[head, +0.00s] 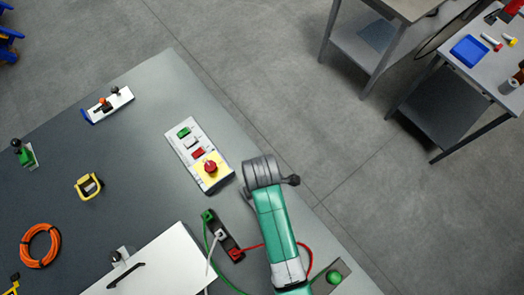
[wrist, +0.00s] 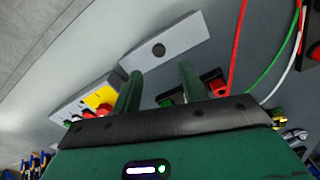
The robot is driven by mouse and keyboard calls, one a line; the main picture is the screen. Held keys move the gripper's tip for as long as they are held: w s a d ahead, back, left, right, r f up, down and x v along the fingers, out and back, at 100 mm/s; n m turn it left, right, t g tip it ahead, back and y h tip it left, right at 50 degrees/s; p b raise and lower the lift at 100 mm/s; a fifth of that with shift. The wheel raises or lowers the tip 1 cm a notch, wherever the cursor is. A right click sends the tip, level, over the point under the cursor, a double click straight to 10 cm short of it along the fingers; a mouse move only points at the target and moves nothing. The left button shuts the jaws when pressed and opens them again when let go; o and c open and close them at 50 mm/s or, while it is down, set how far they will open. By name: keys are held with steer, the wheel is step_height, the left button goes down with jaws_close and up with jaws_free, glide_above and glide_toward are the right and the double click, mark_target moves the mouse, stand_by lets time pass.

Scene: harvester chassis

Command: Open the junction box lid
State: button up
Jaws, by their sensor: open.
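A large white panel (head: 165,268) with a black bar handle (head: 126,275) lies at the bottom of the head view, partly cut off. It looks like the junction box lid and appears shut. It does not show in the wrist view. My gripper (wrist: 160,85) is open and empty, with its two green fingers apart. In the wrist view it is over the bench, near a grey box (wrist: 178,38) with a dark round spot. My arm covers that area in the head view.
A control panel (head: 183,145) with a red button (head: 210,167) lies left of my arm. A connector block (head: 222,238) with red, green and white cables is close to my arm.

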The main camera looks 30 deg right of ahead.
step_height(320, 180, down, 8)
steer(key=shift+r, duration=0.25)
jaws_close()
